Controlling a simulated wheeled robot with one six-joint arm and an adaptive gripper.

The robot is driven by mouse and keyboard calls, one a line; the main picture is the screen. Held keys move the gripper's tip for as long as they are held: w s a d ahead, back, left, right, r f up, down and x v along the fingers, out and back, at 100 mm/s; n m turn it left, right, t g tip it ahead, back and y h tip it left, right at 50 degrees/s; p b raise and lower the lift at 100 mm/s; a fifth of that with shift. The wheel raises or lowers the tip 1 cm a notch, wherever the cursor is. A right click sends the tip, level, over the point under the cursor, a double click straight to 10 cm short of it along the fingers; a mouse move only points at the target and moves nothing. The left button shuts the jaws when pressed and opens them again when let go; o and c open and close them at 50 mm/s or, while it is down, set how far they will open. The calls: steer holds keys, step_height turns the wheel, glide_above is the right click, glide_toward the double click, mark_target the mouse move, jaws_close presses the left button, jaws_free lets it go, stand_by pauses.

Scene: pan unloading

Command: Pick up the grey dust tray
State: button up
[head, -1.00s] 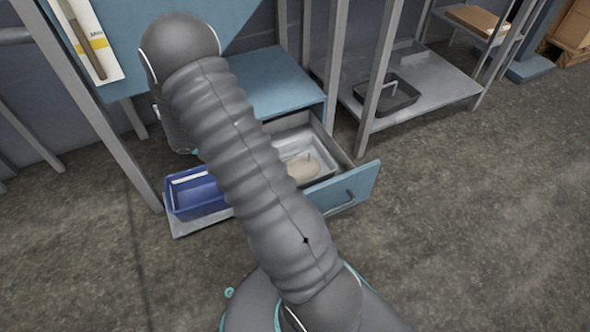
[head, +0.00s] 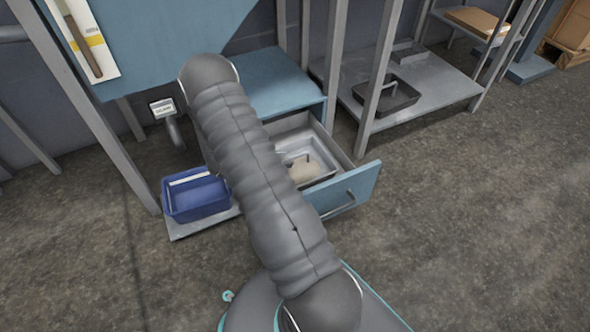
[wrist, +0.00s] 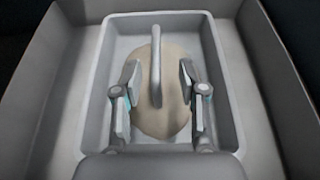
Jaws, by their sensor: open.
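The grey dust tray (wrist: 226,85) lies in the open drawer, with a beige heap of dust (wrist: 168,122) on its floor. An upright grey handle (wrist: 156,65) rises from the middle of the tray. In the head view the tray (head: 318,160) is partly covered by my arm. My gripper (wrist: 158,92) is open over the tray in the wrist view. One finger is on each side of the handle, with a gap on both sides. Its exact height over the dust is hard to tell. In the head view my arm hides the gripper.
The blue-fronted drawer (head: 345,192) is pulled out under the blue cabinet top (head: 275,85). A blue bin (head: 197,210) stands to its left. A dark tray with a handle (head: 385,103) rests on the metal shelf (head: 440,88). Grey posts stand near the drawer. Floor at right is clear.

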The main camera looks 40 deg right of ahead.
mark_target(296, 156)
steer(key=shift+w+b+x, duration=0.1)
steer(key=shift+b+x, duration=0.15)
steer(key=shift+x, duration=1.15)
steer(key=shift+w+b+x, duration=0.15)
steer(key=shift+b+x, duration=0.05)
steer(key=shift+x, duration=1.2)
steer(key=shift+r, duration=0.15)
jaws_close()
